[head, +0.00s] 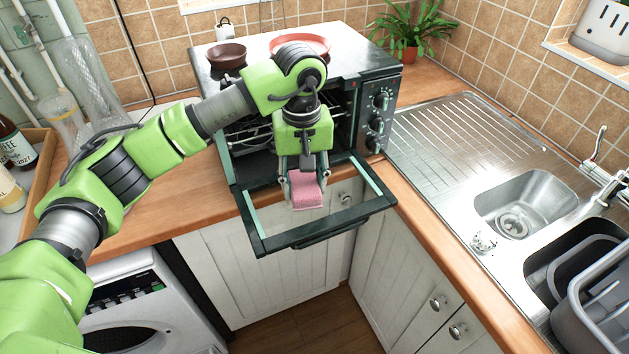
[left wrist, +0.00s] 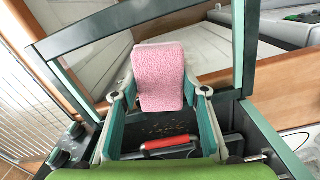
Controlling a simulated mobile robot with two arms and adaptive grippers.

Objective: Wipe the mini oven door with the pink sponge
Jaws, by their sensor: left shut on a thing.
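The pink sponge (head: 307,192) is held between the fingers of my left gripper (head: 305,182). In the left wrist view the sponge (left wrist: 160,78) sticks out beyond the fingertips. The black mini oven (head: 378,110) stands on the counter corner with its door (head: 318,236) swung down open. The door is a dark frame around a see-through pane. My left gripper points down over the door, and the sponge is above or against the pane; I cannot tell if they touch. The door frame (left wrist: 92,28) also shows in the left wrist view. My right gripper is not in view.
A brown bowl (head: 227,56) and a red dish (head: 301,45) sit on the oven top. A potted plant (head: 410,28) stands behind it. The steel sink (head: 525,200) is at the right, with a grey rack (head: 592,310). Glass vases (head: 85,85) and bottles are at the left.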

